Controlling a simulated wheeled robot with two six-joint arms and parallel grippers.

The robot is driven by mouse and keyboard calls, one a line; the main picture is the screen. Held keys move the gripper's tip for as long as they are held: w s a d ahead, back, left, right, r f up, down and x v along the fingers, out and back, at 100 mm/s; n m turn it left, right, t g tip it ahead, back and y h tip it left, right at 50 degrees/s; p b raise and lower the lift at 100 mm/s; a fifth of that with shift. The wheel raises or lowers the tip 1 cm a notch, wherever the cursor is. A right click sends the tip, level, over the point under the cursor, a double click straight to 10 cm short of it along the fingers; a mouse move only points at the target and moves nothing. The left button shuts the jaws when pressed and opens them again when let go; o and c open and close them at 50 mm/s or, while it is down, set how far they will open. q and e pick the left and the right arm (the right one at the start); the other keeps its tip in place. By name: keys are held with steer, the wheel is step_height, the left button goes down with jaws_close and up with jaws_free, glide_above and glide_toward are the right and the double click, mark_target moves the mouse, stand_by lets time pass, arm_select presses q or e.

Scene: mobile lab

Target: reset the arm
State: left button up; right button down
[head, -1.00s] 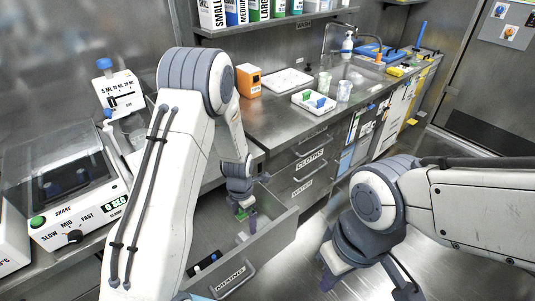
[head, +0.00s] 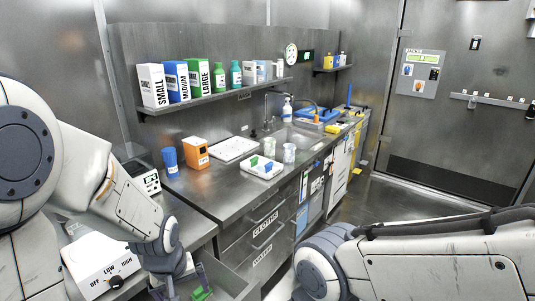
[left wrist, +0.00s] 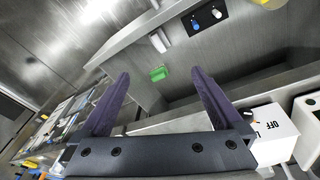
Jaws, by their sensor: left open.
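My left arm enters the head view from the left, and its gripper (head: 185,287) is low near the bottom edge, over an open drawer (head: 235,287). In the left wrist view its purple fingers (left wrist: 160,85) are spread wide with nothing between them. A small green item (left wrist: 158,73) lies in the drawer beyond the fingertips, apart from them. My right arm shows at the lower right of the head view. Its gripper is out of the frame.
A white box with a dial (head: 101,262) is close to the left arm. The counter holds an orange box (head: 195,153), a blue cup (head: 170,160) and a white tray (head: 261,167). Boxes and bottles stand on the shelf (head: 215,92). Floor is free at the right.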

arm_select(q)
steer(key=s+d+r+m+g+h+p, duration=0.1)
steer(key=s+d+r+m+p, duration=0.4)
steer(key=s+d+r+m, duration=0.7)
steer(key=s+d+r+g, duration=0.1)
steer(key=s, duration=0.3)
steer(key=shift+s+d+r+m+p, duration=0.15)
steer(key=shift+d+r+m+p, duration=0.1)
steer(key=shift+d+m+p, duration=0.1)
